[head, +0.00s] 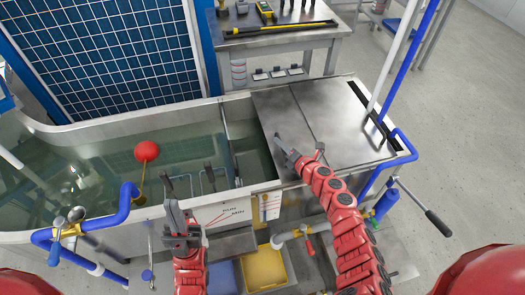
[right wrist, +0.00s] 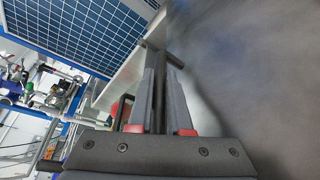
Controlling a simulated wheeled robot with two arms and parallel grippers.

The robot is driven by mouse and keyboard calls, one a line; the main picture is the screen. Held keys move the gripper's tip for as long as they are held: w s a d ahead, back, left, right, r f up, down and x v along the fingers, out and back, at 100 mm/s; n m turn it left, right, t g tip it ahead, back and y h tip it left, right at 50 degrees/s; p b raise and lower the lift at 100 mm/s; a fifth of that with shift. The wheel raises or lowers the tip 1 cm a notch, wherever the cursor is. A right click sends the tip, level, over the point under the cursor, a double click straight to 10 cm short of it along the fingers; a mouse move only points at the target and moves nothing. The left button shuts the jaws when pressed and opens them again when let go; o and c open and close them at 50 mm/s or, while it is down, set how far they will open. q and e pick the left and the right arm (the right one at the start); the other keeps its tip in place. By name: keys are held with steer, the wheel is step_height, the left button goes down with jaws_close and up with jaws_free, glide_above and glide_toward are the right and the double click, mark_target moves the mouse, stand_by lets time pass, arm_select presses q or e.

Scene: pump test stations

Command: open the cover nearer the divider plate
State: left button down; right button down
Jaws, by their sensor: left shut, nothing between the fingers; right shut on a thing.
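Two flat metal covers lie side by side over the right end of the water tank. The cover nearer the divider plate (head: 276,104) is the left one and looks flat and closed. The thin divider plate (head: 228,147) stands in the water to its left. My right gripper (head: 280,140) is at this cover's left part, shut on a dark bar, seemingly the cover's handle (right wrist: 158,85); the head view hides most of the handle. The other cover (head: 338,110) lies flat to the right. My left gripper (head: 167,184) is shut and empty before the tank's front wall.
A red ball float (head: 147,151) on a rod stands in the tank (head: 70,214). Blue pipes (head: 122,206) and a lever (head: 437,222) flank the front. A yellow bin (head: 264,269) sits below.

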mark_target(310, 147)
steer(key=d+b, duration=0.1)
steer(key=d, duration=0.2)
steer(key=w+d+b, duration=0.1)
steer(key=d, duration=0.2)
steer(key=w+d+b, duration=0.1)
steer(key=d+b, duration=0.1)
steer(key=d, duration=0.1)
steer(key=shift+d+f, duration=0.25)
steer(key=shift+d+r+b, duration=0.15)
steer(key=shift+d+b, duration=0.15)
steer(key=shift+d, duration=0.45)
steer(key=c, duration=0.8)
jaws_free()
steer(key=shift+c, duration=0.2)
steer(key=shift+a, duration=0.1)
steer(key=shift+r, duration=0.1)
steer(key=shift+s+d+r, duration=0.1)
steer(key=shift+s+d, duration=0.15)
steer(key=v, duration=1.6)
steer(key=shift+s+p, duration=0.25)
steer(key=shift+p, duration=0.1)
steer(key=shift+d, duration=0.1)
